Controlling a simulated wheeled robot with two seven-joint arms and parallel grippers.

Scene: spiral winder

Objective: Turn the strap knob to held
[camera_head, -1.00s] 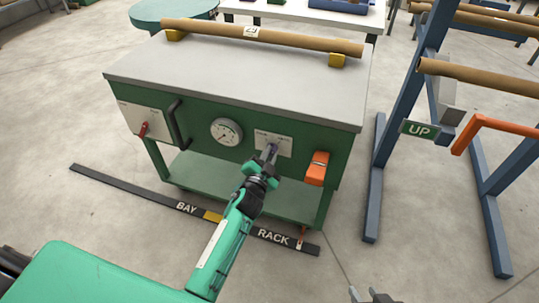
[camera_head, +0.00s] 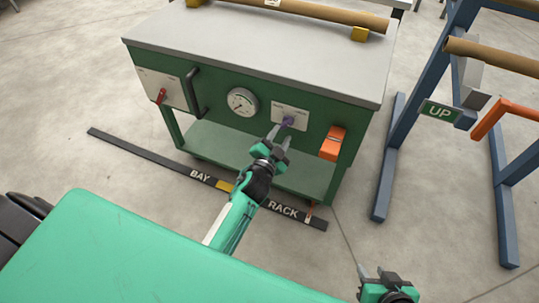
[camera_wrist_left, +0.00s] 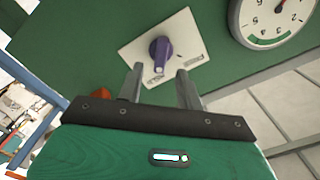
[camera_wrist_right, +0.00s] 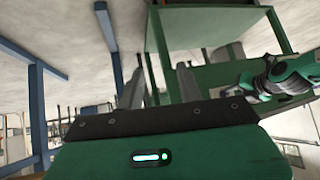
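The purple strap knob (camera_head: 287,122) sits on a white label plate (camera_head: 300,116) on the green front of the cart. In the left wrist view the knob (camera_wrist_left: 161,52) lies just beyond the fingertips. My left gripper (camera_head: 277,136) is open in front of the knob, its two fingers (camera_wrist_left: 160,80) apart with nothing between them. The plate's lettering is too small to read. My right gripper (camera_head: 370,272) is low at the right, away from the cart. In the right wrist view its fingers (camera_wrist_right: 118,50) are apart and empty.
The cart (camera_head: 250,45) also carries a round gauge (camera_head: 242,102), a red lever (camera_head: 161,96), a black handle (camera_head: 193,92) and an orange box (camera_head: 332,143). A blue rack (camera_head: 392,150) with an UP sign (camera_head: 439,111) stands right. A floor strip (camera_head: 130,152) reads BAY and RACK.

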